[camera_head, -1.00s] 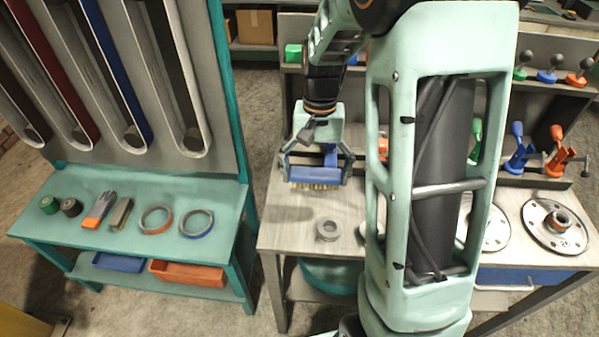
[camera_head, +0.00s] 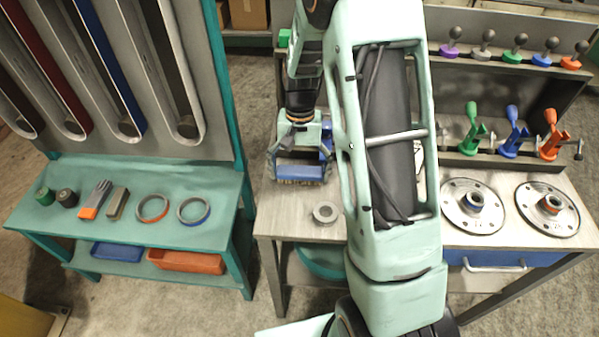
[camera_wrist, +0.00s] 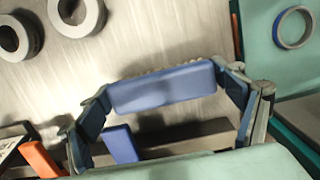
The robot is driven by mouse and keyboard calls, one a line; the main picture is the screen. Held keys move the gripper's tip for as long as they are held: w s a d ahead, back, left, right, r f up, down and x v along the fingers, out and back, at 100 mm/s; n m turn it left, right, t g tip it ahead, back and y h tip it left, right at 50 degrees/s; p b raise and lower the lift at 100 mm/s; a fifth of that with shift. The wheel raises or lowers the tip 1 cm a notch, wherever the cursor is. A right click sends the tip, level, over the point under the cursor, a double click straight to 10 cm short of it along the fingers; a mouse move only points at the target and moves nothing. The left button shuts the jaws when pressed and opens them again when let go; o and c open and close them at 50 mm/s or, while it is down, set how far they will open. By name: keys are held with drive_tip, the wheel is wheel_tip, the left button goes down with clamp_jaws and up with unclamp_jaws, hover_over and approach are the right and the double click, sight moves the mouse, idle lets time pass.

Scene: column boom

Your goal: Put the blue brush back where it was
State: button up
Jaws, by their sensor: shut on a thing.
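The blue brush (camera_head: 300,172) has a blue block with pale bristles below it. My gripper (camera_head: 300,168) is shut on it, with a finger at each end of the block. It hangs over the back left part of the grey workbench (camera_head: 290,222). Whether the bristles touch the bench top cannot be told. In the wrist view the blue block of the brush (camera_wrist: 163,88) spans between the fingertips of my gripper (camera_wrist: 165,105), over the grey bench top.
A grey ring (camera_head: 326,213) lies on the bench in front of the brush. Two flanged discs (camera_head: 473,208) and several coloured clamps (camera_head: 514,135) stand to the right. My arm hides the bench middle.

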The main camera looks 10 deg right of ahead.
sight(300, 167)
drive_tip(key=shift+f, duration=0.15)
drive_tip(key=o, duration=1.1)
wheel_tip(300, 167, up, 12)
drive_tip(key=w, duration=0.1)
drive_tip(key=shift+w+d, duration=0.2)
drive_tip(key=shift+d, duration=0.05)
